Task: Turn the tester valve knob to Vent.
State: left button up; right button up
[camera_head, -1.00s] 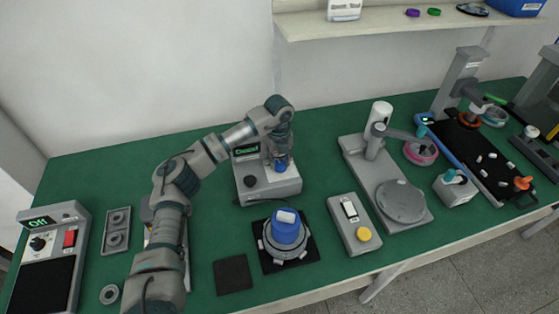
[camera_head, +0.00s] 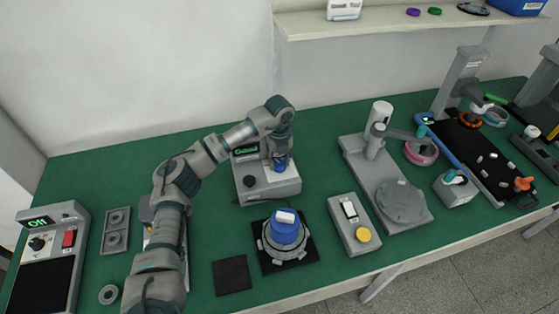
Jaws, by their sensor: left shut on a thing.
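The grey tester (camera_head: 272,188) stands near the middle of the table, with a small green-lit display (camera_head: 246,150) that seems to read "Closed". A blue knob-like part (camera_head: 281,166) sits at its right, and a dark round knob (camera_head: 250,181) is on its front left. My left gripper (camera_head: 281,157) points down over the tester and is shut on the blue part. Its fingers and arm hide part of the tester, so I cannot tell which way the held part is turned. My right gripper is not in view.
A blue-topped round hub (camera_head: 286,230) sits on a black mat in front of the tester. A grey box with a yellow button (camera_head: 362,235) stands to its right. A grey stand with a round plate (camera_head: 402,201) is farther right. A control box reading "Off" (camera_head: 40,222) is at far left.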

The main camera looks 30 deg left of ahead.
aim_at(280, 162)
pick_arm(q)
jog(key=shift+s+d+f, duration=0.1)
jog(key=shift+f, duration=0.15)
jog(key=o, duration=1.1)
jog(key=shift+r, duration=0.25)
notch_tip(280, 162, up, 12)
jog(key=shift+f, duration=0.2)
